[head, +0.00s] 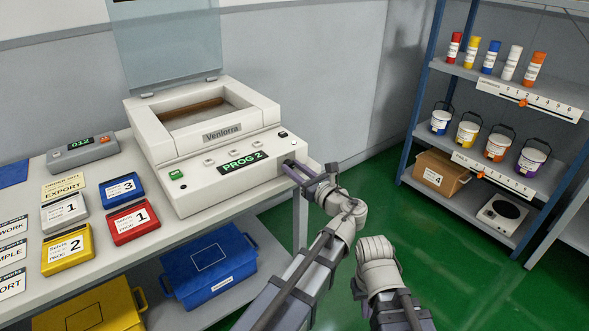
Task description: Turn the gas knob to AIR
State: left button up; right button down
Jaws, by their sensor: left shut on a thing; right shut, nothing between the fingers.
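The white Ventorra machine (208,165) stands on the bench, with its clear lid raised. Its front panel has a lit PROG 2 display (245,163), a green switch (176,174) and a few small buttons. My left gripper (289,166) is at the right end of this panel, its fingers against the front face. It is shut on the gas knob, which the fingers hide. I cannot read the knob's setting or any AIR mark. My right arm shows at lower right, but its gripper is out of sight behind the wrist.
Blue, red, yellow and grey labelled cassettes lie on the bench (100,262) at left, beside a grey display box (83,152). A blue bin (208,268) and a yellow bin (92,309) stand below. A shelf rack (470,205) holds buckets and bottles. Green floor between is clear.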

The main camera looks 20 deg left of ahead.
pick_arm(q)
grip_shut()
jog(key=shift+n, duration=0.3)
jog(key=n, duration=0.8)
jog(key=shift+s+f, duration=0.1)
jog(key=n, duration=0.9)
jog(key=shift+f, duration=0.1)
jog(key=shift+n, duration=0.3)
jog(key=o, duration=0.9)
grip_release()
